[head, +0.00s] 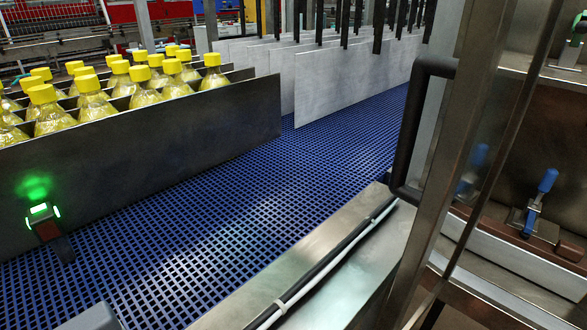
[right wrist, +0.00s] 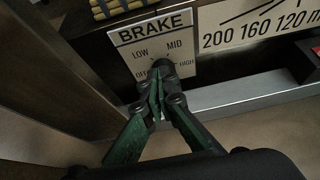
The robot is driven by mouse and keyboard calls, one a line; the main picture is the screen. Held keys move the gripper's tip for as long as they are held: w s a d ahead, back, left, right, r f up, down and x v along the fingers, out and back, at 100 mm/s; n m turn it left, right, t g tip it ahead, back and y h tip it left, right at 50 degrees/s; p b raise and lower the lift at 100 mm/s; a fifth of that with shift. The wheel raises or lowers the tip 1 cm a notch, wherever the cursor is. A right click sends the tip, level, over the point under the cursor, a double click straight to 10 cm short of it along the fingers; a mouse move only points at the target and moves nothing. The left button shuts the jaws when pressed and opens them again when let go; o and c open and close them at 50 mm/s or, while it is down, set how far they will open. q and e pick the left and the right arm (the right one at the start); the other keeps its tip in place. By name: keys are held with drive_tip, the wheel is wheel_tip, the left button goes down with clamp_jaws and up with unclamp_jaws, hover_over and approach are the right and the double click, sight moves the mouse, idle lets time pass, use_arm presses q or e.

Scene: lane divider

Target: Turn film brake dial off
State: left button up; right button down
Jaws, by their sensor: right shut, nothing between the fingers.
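The brake dial plate (right wrist: 150,37) is a pale panel marked BRAKE, with OFF, LOW, MID and HIGH around a dark round knob (right wrist: 162,65). It is at the upper middle of the right wrist view. My right gripper (right wrist: 159,92) is shut and empty, its green and black fingers together right at the knob, overlapping its lower part. I cannot tell whether they touch it. The fingers partly cover the OFF label, and the knob's pointer cannot be made out. The dial does not show in the head view. My left gripper is in neither view.
A scale plate (right wrist: 256,25) and a red button (right wrist: 315,52) are right of the dial. In the head view, a blue conveyor (head: 215,215) carries yellow-capped bottles (head: 90,95) behind a divider. A black door handle (head: 408,125) and blue-handled clamp (head: 546,182) stand at the right.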

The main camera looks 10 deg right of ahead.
drive_tip(key=shift+s+a, duration=1.05)
drive_tip(key=shift+a, duration=0.15)
